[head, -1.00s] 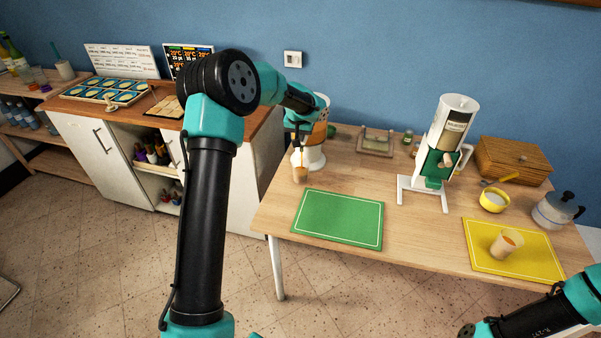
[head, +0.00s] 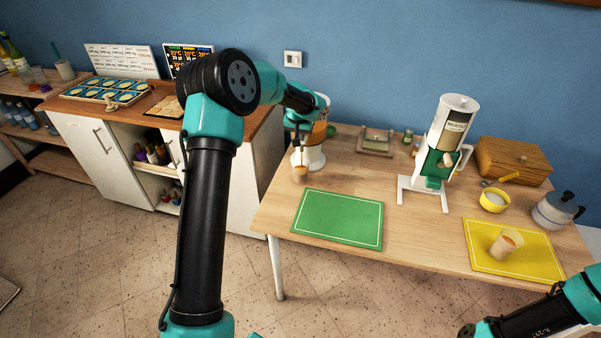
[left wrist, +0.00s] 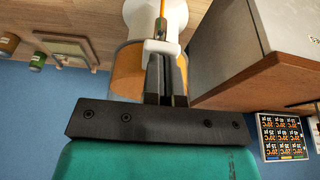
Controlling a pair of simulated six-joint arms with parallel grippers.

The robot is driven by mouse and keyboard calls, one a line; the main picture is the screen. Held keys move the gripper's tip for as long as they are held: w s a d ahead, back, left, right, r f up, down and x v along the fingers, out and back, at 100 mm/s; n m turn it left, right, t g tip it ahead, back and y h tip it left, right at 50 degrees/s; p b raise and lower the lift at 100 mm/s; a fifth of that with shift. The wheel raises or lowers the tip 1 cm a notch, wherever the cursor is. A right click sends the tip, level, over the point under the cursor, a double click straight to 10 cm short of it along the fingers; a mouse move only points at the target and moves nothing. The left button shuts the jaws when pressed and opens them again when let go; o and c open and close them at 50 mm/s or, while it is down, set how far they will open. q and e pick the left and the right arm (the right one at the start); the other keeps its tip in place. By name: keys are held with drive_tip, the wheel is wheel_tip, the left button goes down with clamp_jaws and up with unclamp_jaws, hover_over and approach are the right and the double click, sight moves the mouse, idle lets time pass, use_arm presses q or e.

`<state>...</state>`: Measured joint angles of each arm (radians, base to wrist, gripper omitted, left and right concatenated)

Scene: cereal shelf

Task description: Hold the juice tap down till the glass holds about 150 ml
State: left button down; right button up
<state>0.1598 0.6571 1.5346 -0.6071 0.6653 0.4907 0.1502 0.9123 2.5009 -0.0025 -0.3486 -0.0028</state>
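The juice dispenser (head: 312,153) stands at the table's far left corner, with orange juice in its clear tank and a white base. Its white tap (left wrist: 160,48) shows in the left wrist view at my left fingertips. My left gripper (left wrist: 165,62) has its black fingers together against the tap, with nothing visible between them. A thin orange streak (left wrist: 163,12) shows just past the tap. The glass (head: 300,175) stands below the tap in the head view, with some orange in it. Its exact level is too small to read. My right gripper is out of view.
A green mat (head: 338,218) lies clear in front. A muesli dispenser (head: 440,150) stands right of centre. A yellow mat (head: 480,262) holds another cup (head: 506,244).

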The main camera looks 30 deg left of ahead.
use_arm(q)
drive_tip(key=shift+r, duration=1.3)
drive_tip(key=shift+s, duration=0.1)
drive_tip(key=s+d+r, duration=0.1)
drive_tip(key=s, duration=0.4)
drive_tip(key=shift+s+d+r, duration=0.35)
drive_tip(key=shift+s+r, duration=0.05)
